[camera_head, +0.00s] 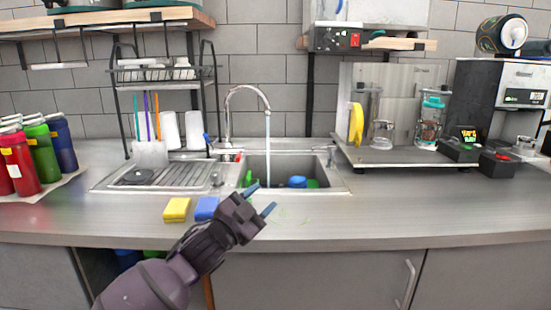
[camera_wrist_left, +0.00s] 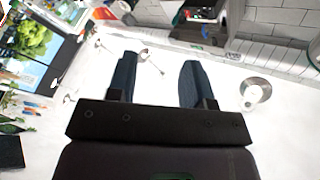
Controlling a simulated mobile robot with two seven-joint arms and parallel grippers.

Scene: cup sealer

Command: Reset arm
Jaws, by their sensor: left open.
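My left arm comes in from the lower left of the head view. Its gripper (camera_head: 262,198) is held in front of the sink, over the front part of the counter. The two blue fingers are spread apart with nothing between them. In the left wrist view the gripper (camera_wrist_left: 157,77) also shows two separate dark blue fingers with an empty gap, in front of a bright pale surface. My right arm and gripper are not in view.
A sink (camera_head: 335,183) with running water lies just beyond the gripper. A yellow sponge (camera_head: 177,209) and a blue sponge (camera_head: 206,208) lie on the counter (camera_head: 400,215) close to it. Several bottles (camera_head: 42,152) stand at the left. The front right counter is clear.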

